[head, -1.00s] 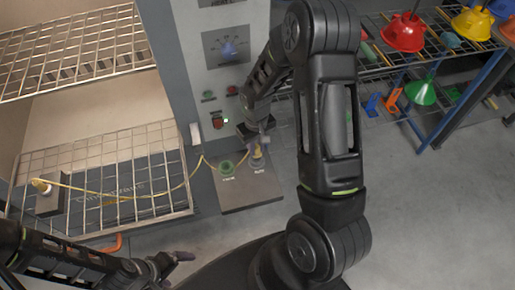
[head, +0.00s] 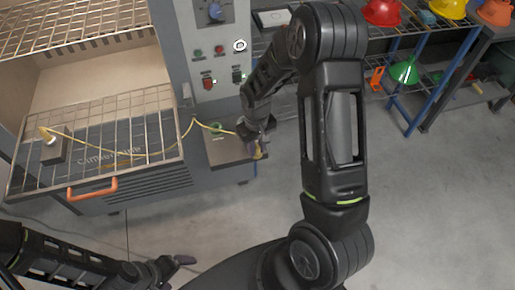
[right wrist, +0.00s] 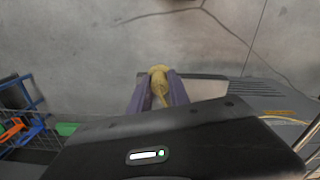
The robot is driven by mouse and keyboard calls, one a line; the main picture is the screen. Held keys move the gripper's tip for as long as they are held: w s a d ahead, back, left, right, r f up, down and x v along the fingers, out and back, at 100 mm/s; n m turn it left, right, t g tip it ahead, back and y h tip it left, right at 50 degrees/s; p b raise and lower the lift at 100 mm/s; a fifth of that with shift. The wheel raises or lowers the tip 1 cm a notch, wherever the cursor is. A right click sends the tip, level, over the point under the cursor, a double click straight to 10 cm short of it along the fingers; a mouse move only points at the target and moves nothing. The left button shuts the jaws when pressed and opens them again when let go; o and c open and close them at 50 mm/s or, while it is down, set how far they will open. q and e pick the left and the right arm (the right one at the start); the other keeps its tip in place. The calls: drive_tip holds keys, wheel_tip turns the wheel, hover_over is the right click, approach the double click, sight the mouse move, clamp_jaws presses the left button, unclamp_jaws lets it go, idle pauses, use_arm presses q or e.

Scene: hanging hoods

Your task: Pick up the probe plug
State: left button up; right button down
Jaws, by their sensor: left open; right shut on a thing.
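The yellow probe plug (right wrist: 158,76) sits between the purple-grey fingers of my right gripper (right wrist: 158,92) in the right wrist view. My right gripper (head: 259,151) is shut on it by the right end of the grey ledge (head: 232,158) in the head view. There the plug is mostly hidden by the fingers. A thin yellow cable (head: 206,125) runs left from it to a small block with a yellow top (head: 50,140) on the wire rack. My left gripper (head: 175,264) is open and empty at the lower left.
The oven cabinet with its wire rack (head: 95,150) and orange handle (head: 93,189) stands at the left. A control panel (head: 213,50) rises behind the ledge. The floor (head: 420,200) at the right is clear.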

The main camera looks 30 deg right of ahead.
sight(257, 148)
drive_tip(key=shift+s+a, duration=0.1)
drive_tip(key=shift+s, duration=0.2)
use_arm(q)
drive_tip(key=shift+s, duration=0.25)
drive_tip(key=shift+r, duration=0.1)
use_arm(e)
drive_tip(key=shift+r, duration=0.15)
use_arm(q)
drive_tip(key=shift+r+p, duration=1.6)
drive_tip(key=shift+p, duration=0.05)
use_arm(e)
drive_tip(key=shift+r, duration=2.35)
use_arm(q)
drive_tip(key=shift+s+a+f, duration=0.1)
drive_tip(key=shift+a+f, duration=0.05)
drive_tip(key=shift+a, duration=0.05)
